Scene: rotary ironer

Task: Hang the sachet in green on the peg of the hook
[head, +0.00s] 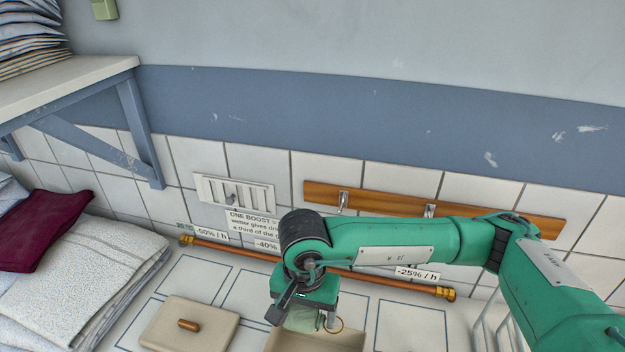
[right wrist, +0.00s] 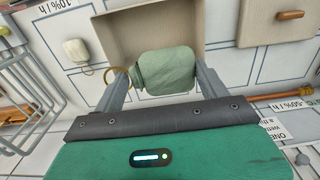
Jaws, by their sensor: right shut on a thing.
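The green sachet (right wrist: 166,72) is a pale green pouch with a brass-coloured ring (right wrist: 115,76) at its neck. My right gripper (right wrist: 165,80) is shut on it, one finger at each end, over an open beige box. In the head view the sachet (head: 302,320) is partly hidden under my right gripper (head: 308,312), and the ring (head: 334,325) shows beside it. A wooden rail (head: 405,208) on the tiled wall carries metal hooks, one at left (head: 343,200) and one at right (head: 430,210). My arm hides part of the rail. My left gripper is out of view.
The open box (right wrist: 190,20) lies below the sachet. A beige lid (head: 170,325) with a wooden knob lies left of it. A whitish pouch (right wrist: 76,52) and a wire rack (right wrist: 30,65) are nearby. A copper pipe (head: 390,284) runs along the wall. Folded linen (head: 95,265) fills the left.

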